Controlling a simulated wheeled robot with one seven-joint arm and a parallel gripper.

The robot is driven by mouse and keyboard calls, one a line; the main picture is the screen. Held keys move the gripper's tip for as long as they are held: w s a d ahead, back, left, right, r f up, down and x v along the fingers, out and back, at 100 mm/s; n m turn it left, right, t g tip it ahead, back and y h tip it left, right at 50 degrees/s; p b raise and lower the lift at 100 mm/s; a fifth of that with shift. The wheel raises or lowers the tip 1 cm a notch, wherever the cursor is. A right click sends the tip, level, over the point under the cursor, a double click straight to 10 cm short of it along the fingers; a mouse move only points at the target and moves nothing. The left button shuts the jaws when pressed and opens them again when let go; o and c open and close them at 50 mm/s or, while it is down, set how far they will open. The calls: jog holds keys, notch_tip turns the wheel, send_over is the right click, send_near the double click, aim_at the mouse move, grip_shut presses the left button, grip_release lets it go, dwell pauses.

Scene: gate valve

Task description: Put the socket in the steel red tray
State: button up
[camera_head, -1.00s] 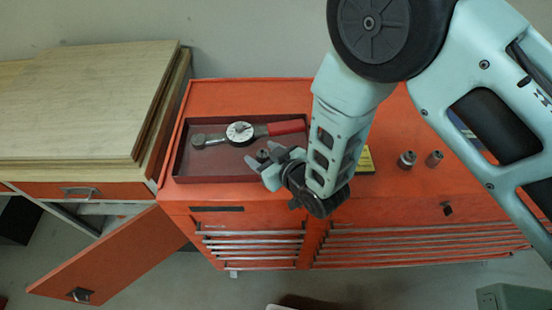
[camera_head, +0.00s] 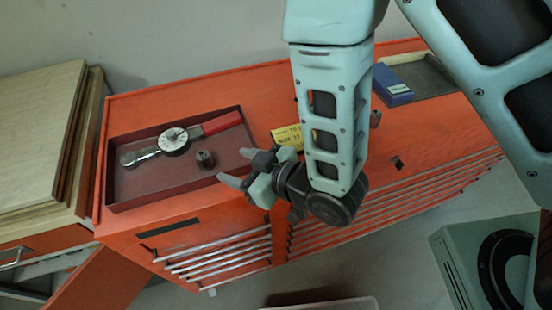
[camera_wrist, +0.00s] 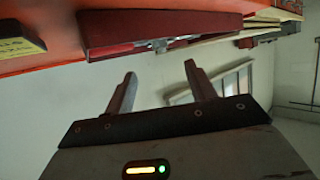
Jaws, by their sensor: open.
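The dark red tray (camera_head: 112,190) sits on the left of the orange cabinet top in the head view. A dark socket (camera_head: 205,159) stands inside it, right of the middle, apart from the walls. My gripper (camera_head: 234,167) is open and empty, in front of the tray's right end with its fingertips pointing left. In the wrist view my open gripper (camera_wrist: 160,72) has nothing between its fingers, and the tray (camera_wrist: 150,30) shows beyond at the top. The socket cannot be made out there.
A torque wrench (camera_head: 172,140) with a red handle lies in the tray behind the socket. Another socket (camera_head: 375,118) shows partly behind my arm. A blue box (camera_head: 392,84) is at the back right. Wooden boards (camera_head: 35,130) lie left.

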jog(key=shift+r, duration=0.15)
jog(key=shift+w+r+h, duration=0.2)
jog(key=shift+w+h, duration=0.05)
jog(key=shift+h, duration=0.05)
jog(key=s+d+r+m+g+h, duration=0.1)
jog(key=s+d+r+g+h, duration=0.3)
jog(key=d, duration=0.5)
jog(key=s+d+r+m+g+h, duration=0.1)
jog(key=s+d+r+g+h, duration=0.3)
jog(key=s+d+r, duration=0.3)
notch_tip(320, 180, up, 2)
jog(key=shift+s+d+r+m+h, duration=0.15)
jog(key=shift+d+m+h, duration=0.15)
jog(key=shift+d+h, duration=0.55)
notch_tip(320, 180, down, 7)
jog(key=b, duration=0.6)
jog(key=shift+b, duration=0.4)
